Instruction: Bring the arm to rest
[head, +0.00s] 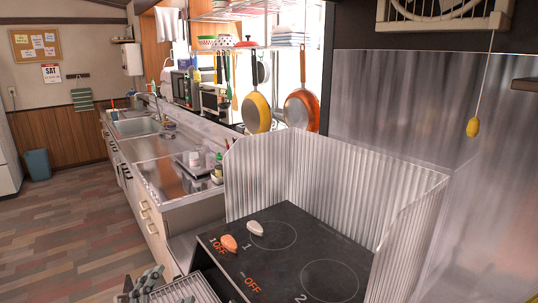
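A dark grey gripper, which appears to be my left gripper (146,283), shows at the bottom edge of the head view, left of centre. It is beside a wire rack (190,291), and I cannot tell whether they touch. Much of the gripper is cut off by the frame, and its fingers are too small and unclear to tell open from shut. Nothing held in it can be made out. My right gripper is not in view.
A black cooktop (295,235) bears a small orange-pink piece (229,243) and a small white piece (255,228). A corrugated metal guard (340,195) stands around its back and right. A counter with a sink (137,127) runs back left. The floor (60,220) is clear.

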